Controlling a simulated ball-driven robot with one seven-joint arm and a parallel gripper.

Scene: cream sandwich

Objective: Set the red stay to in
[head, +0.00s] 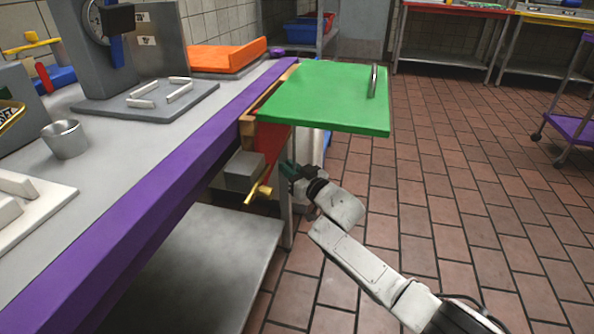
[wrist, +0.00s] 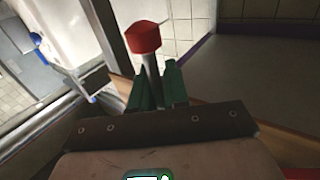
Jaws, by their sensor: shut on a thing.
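A green leaf (head: 330,95) juts level from the counter's purple edge, with a metal handle on top. The red stay (head: 268,142) shows as a red panel under the leaf, near its hinged side. My gripper (head: 288,171) is below the leaf, beside the red panel. In the wrist view, my gripper (wrist: 156,88) has its green fingers shut on the grey stem of a red-capped knob (wrist: 143,40). The knob's join to the red panel is hidden. A dark plate hides the lower part of the fingers.
A grey block (head: 244,171) and a yellow lever (head: 258,193) sit under the counter, left of my gripper. A lower metal shelf (head: 210,265) lies below. The purple counter edge (head: 165,170) runs along the left.

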